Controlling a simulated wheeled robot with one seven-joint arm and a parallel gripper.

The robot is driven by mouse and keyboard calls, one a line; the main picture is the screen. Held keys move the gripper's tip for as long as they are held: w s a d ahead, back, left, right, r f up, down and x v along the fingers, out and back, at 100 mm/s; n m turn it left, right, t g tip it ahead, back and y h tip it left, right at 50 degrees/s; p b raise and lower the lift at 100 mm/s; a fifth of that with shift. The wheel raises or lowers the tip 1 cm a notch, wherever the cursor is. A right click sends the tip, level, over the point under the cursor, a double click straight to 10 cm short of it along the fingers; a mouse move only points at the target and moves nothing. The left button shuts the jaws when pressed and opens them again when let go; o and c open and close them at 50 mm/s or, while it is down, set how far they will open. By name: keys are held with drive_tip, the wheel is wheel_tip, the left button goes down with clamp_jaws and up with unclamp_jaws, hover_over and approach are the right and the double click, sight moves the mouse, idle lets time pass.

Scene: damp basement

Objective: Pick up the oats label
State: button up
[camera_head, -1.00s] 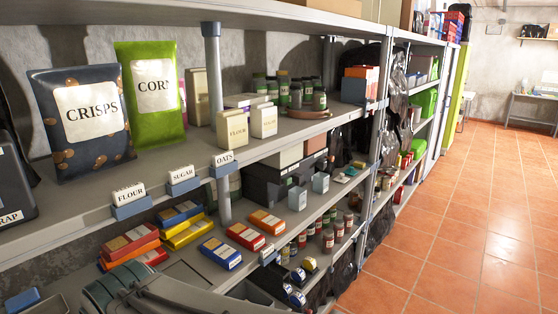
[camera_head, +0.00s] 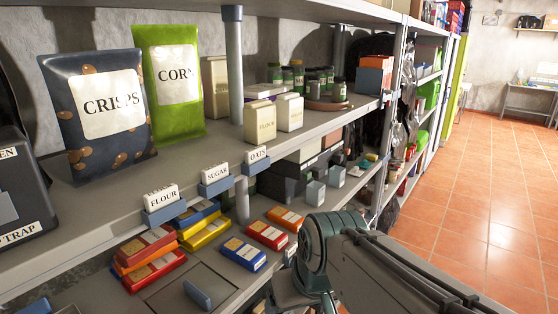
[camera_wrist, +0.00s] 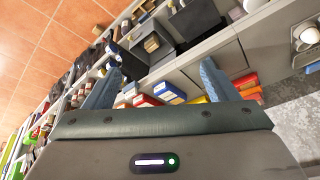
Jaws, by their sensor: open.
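The oats label (camera_head: 257,155) is a small white card reading OATS. It stands in a blue holder (camera_head: 256,167) on the front edge of the upper shelf (camera_head: 100,229), to the right of the sugar label (camera_head: 215,172) and the flour label (camera_head: 161,195). My gripper (camera_wrist: 160,82) is open, with two blue-grey fingers spread apart and nothing visible held between them. In the head view my arm is at the lower right, and the fingertips cannot be made out. I cannot make out the oats label in the wrist view.
Crisps (camera_head: 106,117) and corn (camera_head: 175,85) bags stand behind the labels, with cream boxes (camera_head: 260,120) to the right. The lower shelf holds coloured boxes, including a blue one (camera_head: 244,254). A shelf post (camera_head: 235,70) rises behind the labels. The tiled floor (camera_head: 470,190) is clear at right.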

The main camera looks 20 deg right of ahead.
drive_tip(key=w+d+r+n+t+y+b, duration=0.2)
drive_tip(key=w+d+r+t+y+b, duration=0.15)
drive_tip(key=w+r+b, duration=0.5)
drive_tip(key=n+t+y+b, duration=0.3)
drive_tip(key=n+y+b, duration=0.1)
drive_tip(key=n, duration=0.1)
approach(258, 153)
drive_tip(key=shift+p+x, duration=0.85)
drive_tip(key=shift+x, duration=3.35)
drive_tip(key=c, duration=1.1)
